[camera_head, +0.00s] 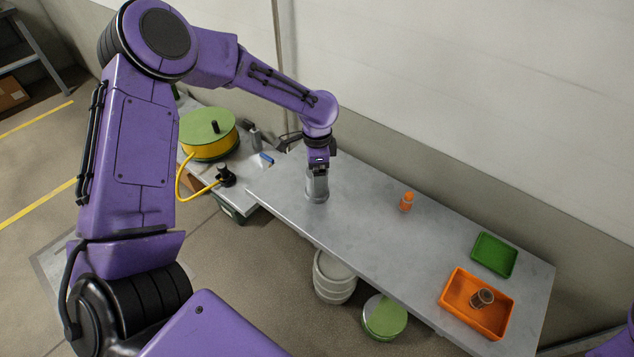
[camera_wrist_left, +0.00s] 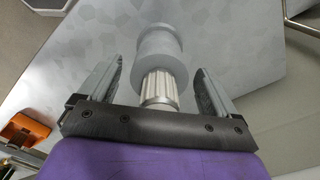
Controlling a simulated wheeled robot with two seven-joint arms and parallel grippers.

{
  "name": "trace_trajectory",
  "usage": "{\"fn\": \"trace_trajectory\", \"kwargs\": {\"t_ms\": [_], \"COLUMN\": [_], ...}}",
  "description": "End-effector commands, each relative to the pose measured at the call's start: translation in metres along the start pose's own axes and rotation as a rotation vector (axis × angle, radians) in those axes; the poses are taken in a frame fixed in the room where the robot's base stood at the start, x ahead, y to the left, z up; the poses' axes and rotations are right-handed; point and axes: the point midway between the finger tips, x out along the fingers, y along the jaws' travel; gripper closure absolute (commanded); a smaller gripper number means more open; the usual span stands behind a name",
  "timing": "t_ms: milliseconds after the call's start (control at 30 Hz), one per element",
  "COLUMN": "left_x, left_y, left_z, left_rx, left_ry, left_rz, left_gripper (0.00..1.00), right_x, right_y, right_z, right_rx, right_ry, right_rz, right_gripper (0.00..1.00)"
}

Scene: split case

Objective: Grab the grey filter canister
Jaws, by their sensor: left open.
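The grey filter canister (camera_head: 317,186) stands on the left part of the grey metal table (camera_head: 370,212). In the left wrist view the canister (camera_wrist_left: 158,62) shows a wide smooth body and a narrower ribbed part. My left gripper (camera_head: 318,172) is at the canister. In the left wrist view my left gripper (camera_wrist_left: 160,92) is open, with one finger on each side of the canister's ribbed part and a visible gap on both sides. My right gripper is out of view; only a bit of purple arm shows at the head view's lower right edge.
A green tray (camera_head: 494,254) and an orange tray (camera_head: 458,308) holding a small dark cylinder (camera_head: 482,298) are at the right end. A green and yellow reel (camera_head: 209,140) sits on a side table at the left. Bare tabletop surrounds the canister.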

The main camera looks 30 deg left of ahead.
Motion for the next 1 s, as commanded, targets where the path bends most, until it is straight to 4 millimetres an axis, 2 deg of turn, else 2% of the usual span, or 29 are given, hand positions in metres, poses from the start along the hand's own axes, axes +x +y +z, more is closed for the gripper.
{"fn": "trace_trajectory", "kwargs": {"t_ms": [100,267,300,333,367,667,933,1000], "left_x": [0.000,0.000,0.000,0.000,0.000,-0.003,-0.029,-0.039], "left_y": [0.000,0.000,0.000,0.000,0.000,0.000,-0.001,0.006], "left_z": [0.000,0.000,0.000,0.000,0.000,0.000,-0.001,0.002], "left_rx": [0.000,0.000,0.000,0.000,0.000,0.000,0.001,0.001], "left_ry": [0.000,0.000,0.000,0.000,0.000,0.000,0.002,0.002], "left_rz": [0.000,0.000,0.000,0.000,0.000,-0.001,-0.004,-0.002], "left_gripper": [0.08,0.61,0.74,0.83,0.88,0.88,0.88,0.88], "right_x": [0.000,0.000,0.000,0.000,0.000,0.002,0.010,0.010], "right_y": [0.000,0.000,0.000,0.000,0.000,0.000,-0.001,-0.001], "right_z": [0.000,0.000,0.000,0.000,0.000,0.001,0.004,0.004], "right_rx": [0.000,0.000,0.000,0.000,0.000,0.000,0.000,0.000], "right_ry": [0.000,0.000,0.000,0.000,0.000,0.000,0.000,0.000], "right_rz": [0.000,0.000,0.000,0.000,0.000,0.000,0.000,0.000], "right_gripper": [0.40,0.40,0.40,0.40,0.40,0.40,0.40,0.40]}}
